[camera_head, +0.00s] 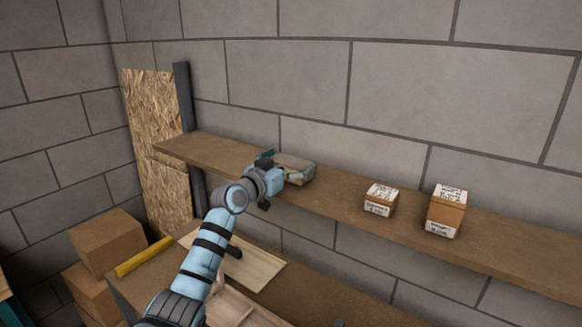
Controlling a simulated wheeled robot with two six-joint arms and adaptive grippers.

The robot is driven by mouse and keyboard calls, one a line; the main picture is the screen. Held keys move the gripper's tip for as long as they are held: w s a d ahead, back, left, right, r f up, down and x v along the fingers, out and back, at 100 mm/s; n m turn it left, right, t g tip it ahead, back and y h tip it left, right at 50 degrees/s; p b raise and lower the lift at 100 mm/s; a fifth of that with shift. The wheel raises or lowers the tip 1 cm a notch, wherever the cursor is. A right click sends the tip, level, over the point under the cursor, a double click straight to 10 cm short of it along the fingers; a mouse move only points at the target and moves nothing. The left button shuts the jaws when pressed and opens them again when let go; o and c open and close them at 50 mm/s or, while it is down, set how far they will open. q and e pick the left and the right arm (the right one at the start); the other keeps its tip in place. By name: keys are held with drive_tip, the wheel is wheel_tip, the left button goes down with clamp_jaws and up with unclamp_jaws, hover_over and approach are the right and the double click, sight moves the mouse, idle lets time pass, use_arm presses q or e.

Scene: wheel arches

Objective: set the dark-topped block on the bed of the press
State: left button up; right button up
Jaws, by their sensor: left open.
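My left gripper (284,176) reaches up to the wall shelf from below and is open. A small tan object with grey-green edges (298,165) is on the shelf just beyond it. The gripper partly hides this object, and I cannot tell whether they touch. I make out no block with a clearly dark top, and nothing I can name as the press or its bed. My right gripper is not in view.
A long brown shelf (340,197) runs along the block wall. Two labelled cartons stand on it, a low one (380,199) and a taller one (446,211). Below are a bench with a pale board (256,268), a yellow bar (144,257) and stacked brown boxes (108,243).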

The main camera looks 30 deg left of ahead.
use_arm(q)
drive_tip(key=shift+w+f, duration=0.15)
drive_tip(key=c, duration=1.1)
wheel_tip(320, 180, up, 19)
wheel_tip(320, 180, up, 11)
hover_over(291, 161)
drive_tip(key=s, duration=0.5)
drive_tip(key=s+d+y, duration=0.1)
drive_tip(key=s, duration=0.3)
drive_tip(key=s+d+f+m+h, duration=0.1)
drive_tip(key=s+d+f, duration=0.3)
drive_tip(key=s+f, duration=0.4)
drive_tip(key=s+d+f+m+g+h+b, duration=0.1)
drive_tip(key=s+d+f+h, duration=0.2)
drive_tip(key=f, duration=1.8)
drive_tip(key=s+d+f+m+g+h+b, duration=0.1)
drive_tip(key=s+d+f, duration=0.6)
drive_tip(key=s+f, duration=0.7)
drive_tip(key=shift+d+f+m+h, duration=0.25)
drive_tip(key=shift+f+m+h, duration=0.3)
drive_tip(key=shift+h, duration=0.55)
